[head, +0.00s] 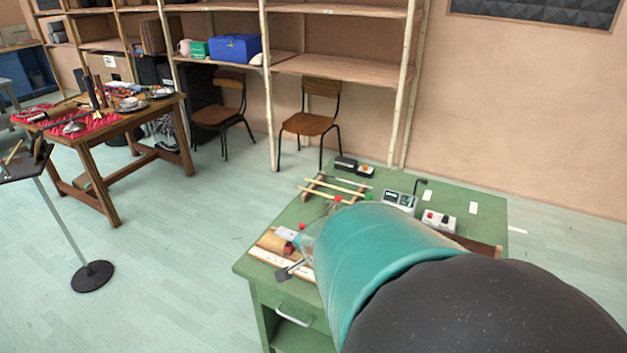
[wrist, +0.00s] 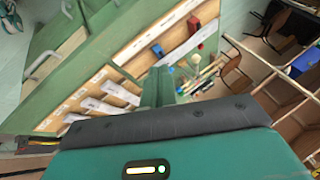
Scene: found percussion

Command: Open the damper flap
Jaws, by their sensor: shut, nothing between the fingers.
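My gripper (wrist: 160,88) appears as a short green shape above the dark band in the wrist view and is shut with nothing between its fingers. Behind it is a wooden board (wrist: 128,54) with several pale grey plates (wrist: 120,93). I cannot tell which piece is the damper flap. In the head view, a small dark grey plate on a thin rod (head: 285,273) shows at the bench's left side, beside a tan cylinder (head: 272,243). I cannot tell if it is the flap. My teal and black arm hides much of the bench there, and no contact can be made out.
The green bench (head: 470,185) also holds a wooden rack with sticks (head: 335,187), a grey device (head: 400,201) and a box with buttons (head: 437,220). A drawer handle (head: 294,316) sticks out in front. A cluttered wooden table (head: 125,125), stand (head: 92,276) and chairs stand left and behind.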

